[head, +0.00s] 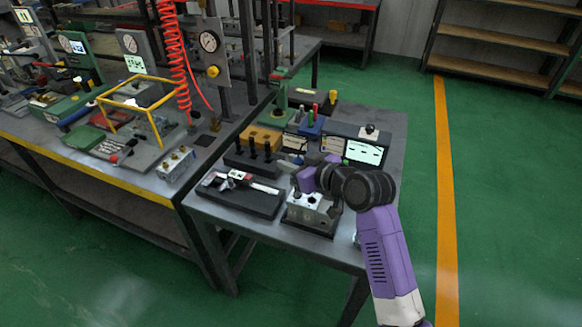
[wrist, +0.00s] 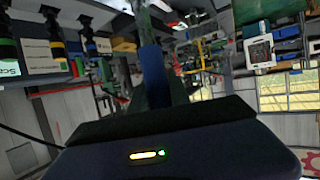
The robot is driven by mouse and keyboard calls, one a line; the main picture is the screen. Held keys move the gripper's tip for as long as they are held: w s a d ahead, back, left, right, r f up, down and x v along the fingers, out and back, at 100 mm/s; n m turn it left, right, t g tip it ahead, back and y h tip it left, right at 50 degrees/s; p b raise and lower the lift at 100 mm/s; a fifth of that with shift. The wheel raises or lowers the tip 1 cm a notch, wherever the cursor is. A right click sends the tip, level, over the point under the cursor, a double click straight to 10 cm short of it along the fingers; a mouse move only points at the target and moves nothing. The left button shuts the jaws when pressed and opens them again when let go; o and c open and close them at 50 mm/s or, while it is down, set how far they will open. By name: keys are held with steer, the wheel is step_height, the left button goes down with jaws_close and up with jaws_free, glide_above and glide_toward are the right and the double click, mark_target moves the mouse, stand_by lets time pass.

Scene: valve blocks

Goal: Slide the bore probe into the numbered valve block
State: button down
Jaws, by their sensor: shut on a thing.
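My gripper (wrist: 158,92) is shut on the bore probe, whose blue handle (wrist: 153,70) stands up between the dark fingers in the wrist view. A greyish length continues above the handle, blurred at its far end. In the head view my purple arm comes in from the right over the small table, and its wrist hides most of the gripper and the probe. A silver valve block (head: 308,203) with round holes sits on a dark base at the table's front, just below my wrist. Its number is too small to read. I cannot see the probe touching the block.
A dark tray with a caliper-like tool (head: 238,190) lies left of the block. A black stand with several pegs (head: 253,158), an orange block (head: 261,138) and a screen unit (head: 362,150) stand behind. A larger bench (head: 120,165) adjoins at the left. Green floor is open at the right.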

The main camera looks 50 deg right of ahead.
steer(key=shift+f, duration=0.7)
steer(key=shift+f, duration=0.4)
steer(key=shift+f+b, duration=0.25)
steer(key=shift+b, duration=0.15)
steer(key=c, duration=1.2)
jaws_free()
steer(key=shift+r, duration=0.1)
